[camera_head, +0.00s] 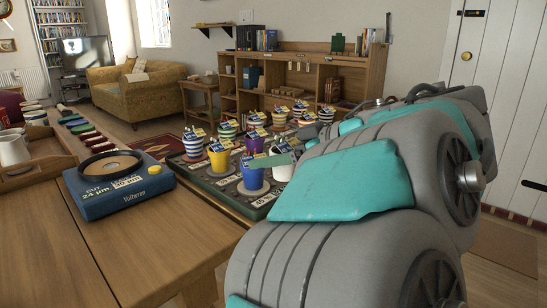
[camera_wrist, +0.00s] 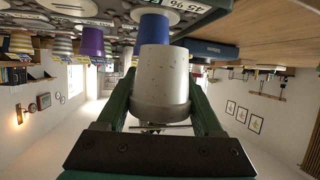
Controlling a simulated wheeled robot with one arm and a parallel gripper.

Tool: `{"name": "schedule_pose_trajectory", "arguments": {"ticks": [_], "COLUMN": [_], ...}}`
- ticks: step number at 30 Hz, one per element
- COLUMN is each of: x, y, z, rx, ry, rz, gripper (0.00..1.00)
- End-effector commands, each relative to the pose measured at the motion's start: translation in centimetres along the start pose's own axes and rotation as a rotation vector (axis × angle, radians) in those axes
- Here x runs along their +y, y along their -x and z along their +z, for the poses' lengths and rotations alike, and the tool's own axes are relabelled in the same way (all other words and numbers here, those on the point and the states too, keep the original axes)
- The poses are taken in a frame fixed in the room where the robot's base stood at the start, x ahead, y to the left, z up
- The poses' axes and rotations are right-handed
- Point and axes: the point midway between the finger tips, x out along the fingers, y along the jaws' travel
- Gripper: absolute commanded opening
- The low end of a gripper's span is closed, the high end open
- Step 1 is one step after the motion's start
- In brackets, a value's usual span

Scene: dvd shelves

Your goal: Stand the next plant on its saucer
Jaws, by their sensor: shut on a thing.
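My gripper (camera_wrist: 161,98) is shut on a whitish pot (camera_wrist: 164,72), its green fingers on either side of it in the wrist view. In the head view the white pot (camera_head: 283,171) shows at the near right of the dark tray (camera_head: 203,181), partly hidden by my arm. A blue pot (camera_head: 252,176) stands close to its left on a pale round saucer (camera_head: 253,190); it also shows behind the held pot in the wrist view (camera_wrist: 153,27). I cannot tell whether the held pot touches the tray. The saucer under it is hidden.
Yellow (camera_head: 219,159), purple (camera_head: 254,144) and several striped pots with tags crowd the tray. A blue device (camera_head: 120,184) sits on the wooden table (camera_head: 150,240) at left. A white jug (camera_head: 14,150) and a row of coloured round things stand further left. The table front is clear.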

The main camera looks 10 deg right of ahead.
Motion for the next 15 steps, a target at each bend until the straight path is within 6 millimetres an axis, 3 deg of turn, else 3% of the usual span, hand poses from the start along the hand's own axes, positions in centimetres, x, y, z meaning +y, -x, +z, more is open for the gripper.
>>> {"name": "schedule_pose_trajectory", "arguments": {"ticks": [15], "x": [7.9], "y": [-4.0], "z": [-0.7], "rx": [0.002], "ry": [0.0], "rz": [-0.002], "gripper": [0.01]}}
